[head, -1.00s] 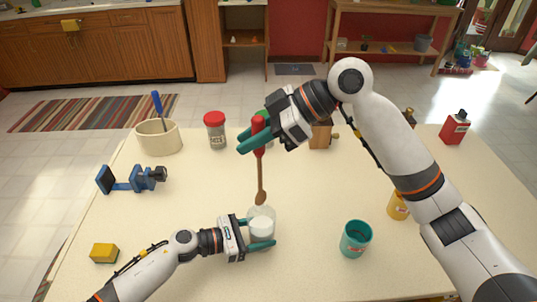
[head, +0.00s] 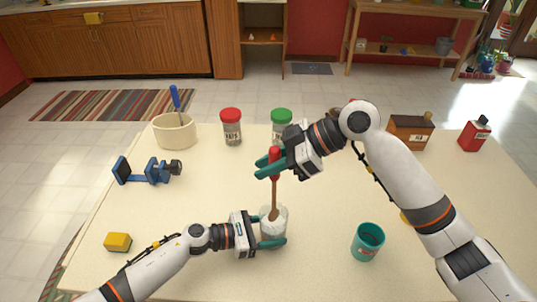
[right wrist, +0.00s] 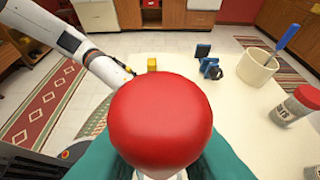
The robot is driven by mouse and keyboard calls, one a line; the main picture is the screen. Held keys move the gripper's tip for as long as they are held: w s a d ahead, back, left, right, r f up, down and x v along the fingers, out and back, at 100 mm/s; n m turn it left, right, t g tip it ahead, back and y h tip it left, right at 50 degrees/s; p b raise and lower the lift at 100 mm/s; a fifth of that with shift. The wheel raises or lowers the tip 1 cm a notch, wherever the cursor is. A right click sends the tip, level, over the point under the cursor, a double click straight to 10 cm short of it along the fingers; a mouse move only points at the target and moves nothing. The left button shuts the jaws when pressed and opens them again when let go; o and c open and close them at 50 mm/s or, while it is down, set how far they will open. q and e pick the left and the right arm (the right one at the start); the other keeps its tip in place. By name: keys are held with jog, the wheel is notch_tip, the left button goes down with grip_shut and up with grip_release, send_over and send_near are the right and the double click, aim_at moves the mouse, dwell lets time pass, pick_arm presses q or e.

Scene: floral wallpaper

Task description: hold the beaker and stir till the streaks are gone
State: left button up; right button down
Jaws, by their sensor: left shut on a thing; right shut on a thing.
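A clear beaker (head: 282,228) with whitish contents stands upright near the table's front. My left gripper (head: 272,243) is shut on it from the left, low on its side. My right gripper (head: 268,168) is shut on the red handle (head: 274,156) of a wooden spoon (head: 275,195), above the beaker. The spoon points down, nearly upright, and its bowl shows inside the beaker's mouth. In the right wrist view the red handle end (right wrist: 162,120) fills the middle between teal fingers and hides the beaker. Whether the contents are streaked is too small to tell.
A teal cup (head: 368,242) stands right of the beaker. A yellow sponge (head: 118,242), a blue clamp (head: 148,172) and a cream crock (head: 174,132) are at left. Red-lidded (head: 231,127) and green-lidded (head: 281,124) jars, a wooden box (head: 408,133) and a red bottle (head: 474,134) stand farther back.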

notch_tip(320, 180, down, 7)
dwell(0.8)
jog(key=shift+d, duration=0.1)
